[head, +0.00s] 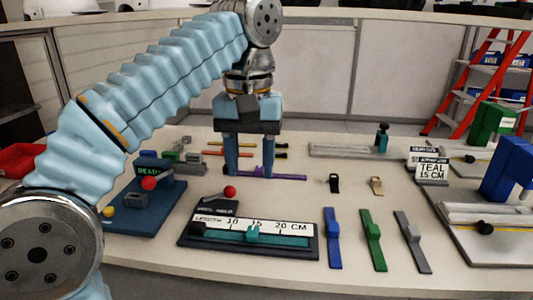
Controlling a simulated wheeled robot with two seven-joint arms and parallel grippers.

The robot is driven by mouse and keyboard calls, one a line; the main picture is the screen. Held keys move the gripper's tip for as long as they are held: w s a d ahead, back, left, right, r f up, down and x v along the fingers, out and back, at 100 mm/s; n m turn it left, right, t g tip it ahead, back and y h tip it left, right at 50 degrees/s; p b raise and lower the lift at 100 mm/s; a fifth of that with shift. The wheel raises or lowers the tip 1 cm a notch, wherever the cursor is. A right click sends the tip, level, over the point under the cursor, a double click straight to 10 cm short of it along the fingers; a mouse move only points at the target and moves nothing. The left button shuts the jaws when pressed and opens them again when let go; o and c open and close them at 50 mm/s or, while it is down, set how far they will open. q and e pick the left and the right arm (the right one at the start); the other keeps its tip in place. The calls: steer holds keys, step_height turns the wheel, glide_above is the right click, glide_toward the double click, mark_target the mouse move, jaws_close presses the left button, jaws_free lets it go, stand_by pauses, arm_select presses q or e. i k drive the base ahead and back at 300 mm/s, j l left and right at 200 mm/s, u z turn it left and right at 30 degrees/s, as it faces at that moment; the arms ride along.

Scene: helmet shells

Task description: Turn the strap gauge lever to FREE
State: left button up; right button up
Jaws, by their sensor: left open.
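The strap gauge (307,246) lies on the table in the middle foreground, a dark base with a white scale marked 10, 15, 20 CM. A teal slider (254,232) stands near the 15 mark. Its lever has a red ball knob (229,192) at the gauge's back left, beside a small dark label plate (220,208) too small to read. My left gripper (250,170) points down behind the gauge, its two fingers apart, beyond and right of the red knob. A purple strap (285,177) lies by its fingertips; contact cannot be told. My right gripper is out of view.
A blue station (150,215) with a READY sign and another red knob (148,183) stands left. Blue (334,239), green (373,241) and grey (412,243) straps lie right of the gauge. A TEAL 15 CM sign (432,169) stands farther right.

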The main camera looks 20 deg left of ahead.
mark_target(229, 192)
steer(key=k, duration=1)
